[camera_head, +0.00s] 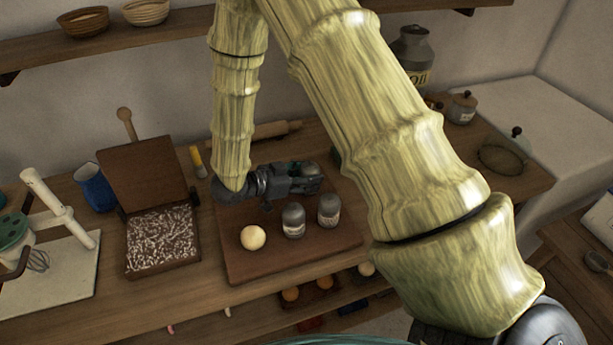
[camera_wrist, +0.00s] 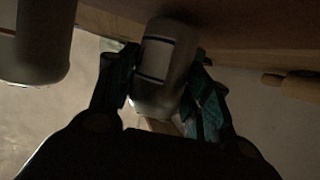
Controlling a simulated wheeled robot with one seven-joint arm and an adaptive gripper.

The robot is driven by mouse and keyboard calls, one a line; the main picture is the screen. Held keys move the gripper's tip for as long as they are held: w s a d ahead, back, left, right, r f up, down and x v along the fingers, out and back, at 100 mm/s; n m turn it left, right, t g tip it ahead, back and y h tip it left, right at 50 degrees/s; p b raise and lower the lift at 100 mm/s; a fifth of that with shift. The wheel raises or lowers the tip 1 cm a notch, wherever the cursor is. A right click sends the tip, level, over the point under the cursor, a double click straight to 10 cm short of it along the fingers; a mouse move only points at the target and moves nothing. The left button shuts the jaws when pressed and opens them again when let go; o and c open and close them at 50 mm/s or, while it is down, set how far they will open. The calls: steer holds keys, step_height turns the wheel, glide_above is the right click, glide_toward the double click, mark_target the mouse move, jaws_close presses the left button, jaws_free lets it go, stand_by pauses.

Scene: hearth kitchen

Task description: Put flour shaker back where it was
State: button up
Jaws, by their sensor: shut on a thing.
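My gripper (camera_head: 308,176) is low over the back of the brown board (camera_head: 245,270), lying sideways and pointing right. In the wrist view its two fingers (camera_wrist: 165,95) are shut on a pale shaker (camera_wrist: 180,48) with a white label, which I take to be the flour shaker. In the head view the held shaker is mostly hidden by the gripper. I cannot tell whether its base touches the board. Two similar grey shakers with dark lids stand upright in front of the gripper, one left (camera_head: 293,222) and one right (camera_head: 328,211). One shaker shows beside my fingers in the wrist view (camera_wrist: 38,40).
A pale dough ball (camera_head: 253,237) sits on the board left of the shakers. A rolling pin (camera_head: 275,130) lies behind. The board's front right is clear.

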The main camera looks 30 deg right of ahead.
steer(key=shift+f, duration=0.3)
steer(key=shift+f, duration=0.1)
steer(key=o, duration=1.1)
steer(key=shift+c, duration=0.2)
steer(key=b+v, duration=0.2)
steer(key=v, duration=1)
